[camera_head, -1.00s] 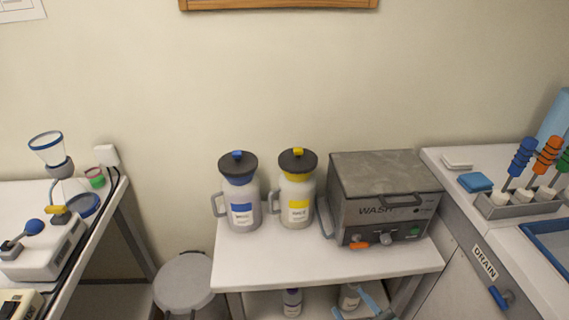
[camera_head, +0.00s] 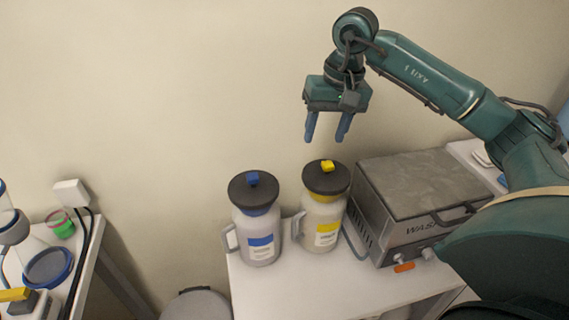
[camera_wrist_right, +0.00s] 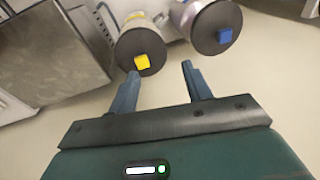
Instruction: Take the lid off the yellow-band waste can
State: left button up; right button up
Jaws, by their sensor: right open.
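The yellow-band waste can (camera_head: 322,226) stands upright on the white table. Its dark round lid (camera_head: 327,179) with a yellow knob (camera_head: 327,166) is on it. My right gripper (camera_head: 326,138) is open and empty, pointing down above the lid and apart from it. My left gripper is not in view.
A blue-band can (camera_head: 260,237) with a dark lid and blue knob stands close on the left. A grey wash box (camera_head: 420,185) stands close on the right. The table front (camera_head: 300,295) is clear. A bench with glassware is at far left.

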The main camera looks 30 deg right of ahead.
aim_at(328, 164)
jog(key=shift+n+h, duration=0.3)
jog(key=shift+h, duration=0.5)
jog(key=d+f, duration=0.1)
jog(key=f, duration=0.2)
jog(key=w+d+f+p, duration=0.1)
jog(key=f, duration=0.3)
jog(key=w+d+f, duration=0.1)
jog(key=f, duration=0.3)
jog(key=shift+w+d+p, duration=0.1)
jog(key=shift+d+p, duration=0.25)
jog(key=shift+p, duration=0.05)
jog(key=shift+c, duration=0.2)
jog(key=shift+r, duration=0.1)
jog(key=c, duration=1)
